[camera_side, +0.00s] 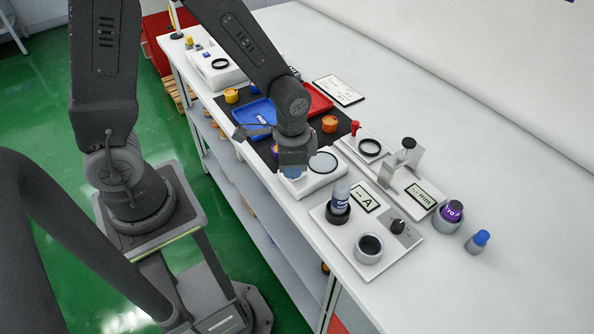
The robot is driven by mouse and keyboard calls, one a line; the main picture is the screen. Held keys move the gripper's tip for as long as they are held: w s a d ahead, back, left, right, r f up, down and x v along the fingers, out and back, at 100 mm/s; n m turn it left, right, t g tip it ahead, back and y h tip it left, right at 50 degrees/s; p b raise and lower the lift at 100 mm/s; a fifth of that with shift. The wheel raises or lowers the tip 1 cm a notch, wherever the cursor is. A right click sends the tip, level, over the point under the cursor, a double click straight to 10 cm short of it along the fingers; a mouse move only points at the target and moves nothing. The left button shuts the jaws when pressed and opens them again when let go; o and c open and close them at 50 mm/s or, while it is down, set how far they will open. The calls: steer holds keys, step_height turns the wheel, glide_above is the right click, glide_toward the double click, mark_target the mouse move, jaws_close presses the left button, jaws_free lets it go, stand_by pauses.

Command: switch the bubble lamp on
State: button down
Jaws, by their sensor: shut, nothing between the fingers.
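A low white box with a round, dark-rimmed pale glass disc (322,163) stands near the bench's front edge; it looks like the bubble lamp, but I cannot read a label on it. My gripper (293,174) points down over the left end of this box, with its fingers shut. It hides that end of the box, so any switch there is out of sight. I cannot tell whether the fingertips touch the box. The disc looks pale grey, and I cannot tell whether it is lit.
A white plate (401,250) with a bottle (340,195), a knob (397,227) and a grey cup (369,248) stands in front. Right of the box is a clamp stand (405,157). Blue (255,112) and red (319,98) trays lie behind.

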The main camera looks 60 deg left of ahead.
steer(key=shift+f, duration=0.15)
steer(key=shift+r, duration=3.55)
steer(key=shift+r, duration=0.35)
steer(key=s+a+r+n+t, duration=0.1)
steer(key=s+r+n+t, duration=0.1)
steer(key=r, duration=0.4)
steer(key=s+a+r+n+t, duration=0.2)
steer(key=s+r+n+t, duration=0.1)
steer(key=s+r, duration=0.3)
steer(key=shift+s+r+n+t, duration=0.3)
steer(key=shift+s+r+n, duration=0.15)
steer(key=shift+r, duration=0.2)
